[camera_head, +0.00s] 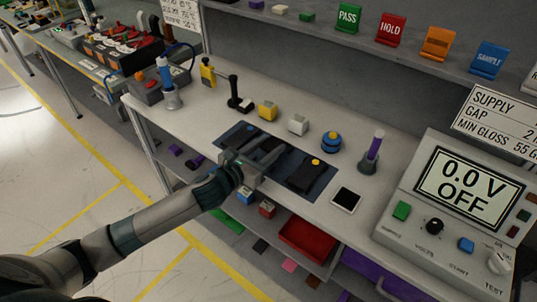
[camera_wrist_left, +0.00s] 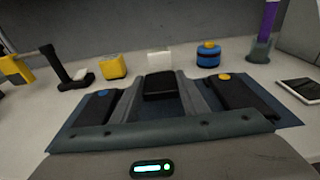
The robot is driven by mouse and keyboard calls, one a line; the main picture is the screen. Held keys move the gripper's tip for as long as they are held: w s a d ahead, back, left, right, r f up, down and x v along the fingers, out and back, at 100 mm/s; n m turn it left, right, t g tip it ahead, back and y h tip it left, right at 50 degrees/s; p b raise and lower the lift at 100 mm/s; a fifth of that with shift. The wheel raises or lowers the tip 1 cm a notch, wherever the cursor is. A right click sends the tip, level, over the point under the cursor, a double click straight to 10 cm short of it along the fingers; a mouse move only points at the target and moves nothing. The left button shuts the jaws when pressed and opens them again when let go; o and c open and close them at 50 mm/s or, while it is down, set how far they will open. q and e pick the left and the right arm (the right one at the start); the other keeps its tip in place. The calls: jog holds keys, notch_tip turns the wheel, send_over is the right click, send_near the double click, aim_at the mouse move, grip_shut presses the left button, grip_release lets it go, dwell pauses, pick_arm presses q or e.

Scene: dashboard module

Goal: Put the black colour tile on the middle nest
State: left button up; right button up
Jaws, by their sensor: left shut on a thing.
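My left gripper (camera_head: 266,152) reaches over the dark blue mat (camera_head: 325,190) from the front. In the left wrist view its two fingers (camera_wrist_left: 160,95) are shut on a black tile (camera_wrist_left: 160,86), one finger on each side. The tile is over the middle of the mat, between a black block with a blue dot (camera_wrist_left: 97,107) on the left and a black block with a yellow dot (camera_wrist_left: 240,97) on the right. The middle nest is hidden by the tile and gripper; I cannot tell whether the tile touches it. My right gripper is not in view.
Behind the mat stand a yellow block (camera_head: 267,110), a white block (camera_head: 298,124), a blue round piece (camera_head: 331,142) and a purple-topped holder (camera_head: 370,155). A black-and-white pad (camera_head: 346,200) and a meter (camera_head: 450,200) are to the right. A shelf with signs (camera_head: 390,30) runs above.

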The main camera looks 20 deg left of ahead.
pick_arm(q)
jog(key=shift+f, duration=1.7)
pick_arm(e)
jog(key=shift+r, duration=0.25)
pick_arm(q)
jog(key=shift+f, duration=0.1)
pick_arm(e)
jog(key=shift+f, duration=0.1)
pick_arm(q)
jog(key=o, duration=1.1)
jog(key=shift+c, duration=0.2)
jog(key=shift+s, duration=0.1)
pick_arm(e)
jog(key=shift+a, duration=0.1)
pick_arm(q)
jog(key=b+v, duration=0.1)
jog(key=v, duration=0.4)
jog(key=shift+s+a, duration=0.1)
jog(key=shift+s, duration=0.1)
jog(key=b+v, duration=0.1)
jog(key=v, duration=0.5)
jog(key=shift+s+r, duration=0.25)
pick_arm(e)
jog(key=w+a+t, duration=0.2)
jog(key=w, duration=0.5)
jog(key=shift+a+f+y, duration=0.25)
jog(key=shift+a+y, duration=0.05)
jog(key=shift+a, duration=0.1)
